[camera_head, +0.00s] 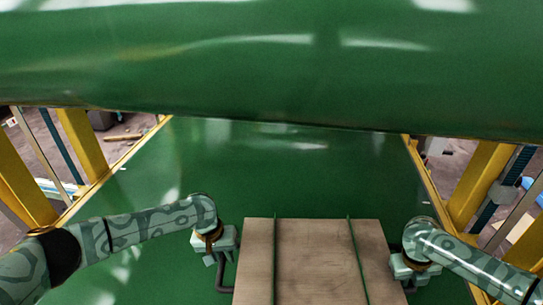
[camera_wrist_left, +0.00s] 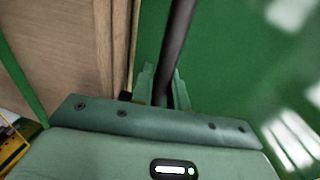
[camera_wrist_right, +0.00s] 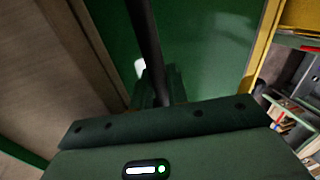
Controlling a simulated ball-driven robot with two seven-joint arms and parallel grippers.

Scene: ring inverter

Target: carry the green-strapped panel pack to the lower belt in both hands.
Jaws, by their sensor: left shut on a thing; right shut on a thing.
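The panel pack (camera_head: 315,265) is a brown wooden slab with two green straps (camera_head: 274,262), at the bottom middle of the head view. Its near end is cut off by the frame. It also shows in the left wrist view (camera_wrist_left: 75,45) and the right wrist view (camera_wrist_right: 45,75). My left gripper (camera_wrist_left: 163,90) is shut on the dark bar handle (camera_wrist_left: 178,45) on its left side. My right gripper (camera_wrist_right: 158,90) is shut on the dark handle (camera_wrist_right: 146,40) on its right side. The green lower belt (camera_head: 260,175) spreads beneath and beyond the pack. I cannot tell whether they touch.
A large green upper belt (camera_head: 270,75) spans the top of the head view, above the lower belt's far end. Yellow frame posts (camera_head: 82,145) and (camera_head: 480,185) stand at both sides. The lower belt ahead of the pack is clear.

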